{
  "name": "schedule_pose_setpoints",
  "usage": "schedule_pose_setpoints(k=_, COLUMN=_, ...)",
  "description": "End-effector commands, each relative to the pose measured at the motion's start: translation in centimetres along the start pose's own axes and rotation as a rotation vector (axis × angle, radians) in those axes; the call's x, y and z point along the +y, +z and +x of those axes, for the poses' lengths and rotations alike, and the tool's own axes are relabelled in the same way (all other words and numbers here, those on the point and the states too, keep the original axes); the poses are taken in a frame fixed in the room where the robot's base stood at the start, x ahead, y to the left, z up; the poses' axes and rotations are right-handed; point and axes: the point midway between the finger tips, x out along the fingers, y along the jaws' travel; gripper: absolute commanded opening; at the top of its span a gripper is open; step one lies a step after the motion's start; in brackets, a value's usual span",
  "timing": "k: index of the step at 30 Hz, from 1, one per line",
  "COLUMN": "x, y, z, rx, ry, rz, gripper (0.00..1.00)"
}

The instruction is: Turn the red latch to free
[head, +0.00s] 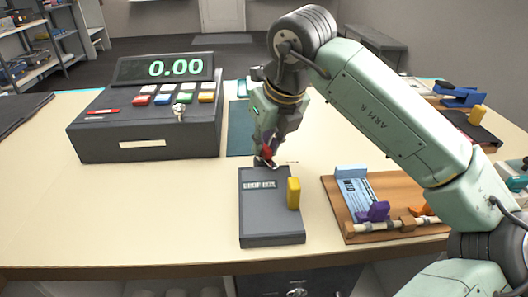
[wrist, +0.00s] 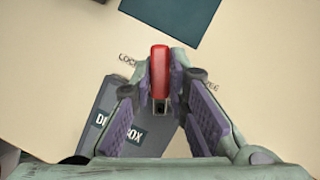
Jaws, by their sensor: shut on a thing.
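The red latch (wrist: 160,62) is at the far end of a dark grey box (head: 262,218), with a partly hidden label ending in "BOX". In the wrist view its bar points straight up the picture, between partly covered words that look like "LOCK" on the left and "FREE" on the right. My gripper (head: 267,156) reaches down to it from above, and its purple-padded fingers are shut on both sides of the bar. In the head view only a bit of the red latch (head: 267,151) shows between the fingers.
A yellow block (head: 293,193) stands on the right of the grey box. A cash register (head: 145,125) reading 0.00 is at the left. A wooden board (head: 405,232) with a purple clip (head: 376,211) lies to the right. The table's front left is clear.

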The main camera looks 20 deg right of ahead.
Motion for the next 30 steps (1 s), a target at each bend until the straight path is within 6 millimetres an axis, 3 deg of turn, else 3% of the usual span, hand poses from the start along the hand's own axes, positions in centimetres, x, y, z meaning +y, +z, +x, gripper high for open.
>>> schedule_pose_setpoints(k=30, x=-0.59, y=0.42, z=0.02, rx=0.0, ry=0.355, rz=-0.855, gripper=0.0)
